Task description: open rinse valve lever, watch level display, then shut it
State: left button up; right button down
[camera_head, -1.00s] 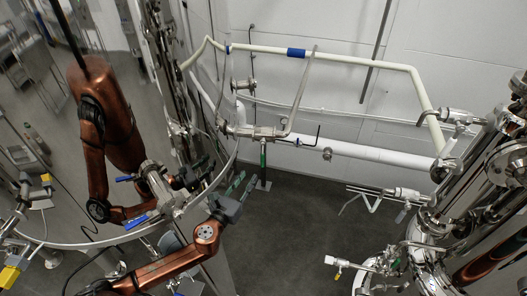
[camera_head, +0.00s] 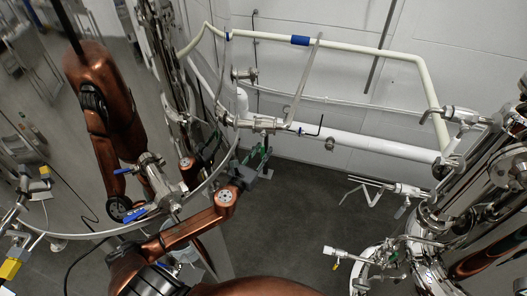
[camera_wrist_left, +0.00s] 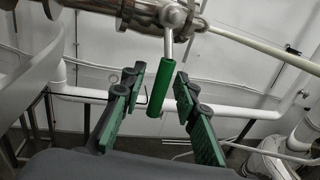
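The rinse valve lever is a green handle (camera_wrist_left: 160,88) on a metal stem below a steel valve (camera_wrist_left: 170,15), hanging nearly straight down in the left wrist view. My left gripper (camera_wrist_left: 160,84) is open, with one green-padded finger on each side of the handle and visible gaps. In the head view, my left gripper (camera_head: 255,160) is below the wall-side valve (camera_head: 262,123) and mostly hides its handle. I cannot make out a level display. My right gripper is not in view.
A shiny curved tank (camera_head: 60,130) on the left reflects a copper arm. Steel tanks with pipe fittings (camera_head: 500,170) stand on the right. A white pipe (camera_head: 370,148) runs along the wall. The dark floor (camera_head: 300,220) between is clear.

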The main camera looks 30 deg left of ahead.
pick_arm(q)
grip_shut()
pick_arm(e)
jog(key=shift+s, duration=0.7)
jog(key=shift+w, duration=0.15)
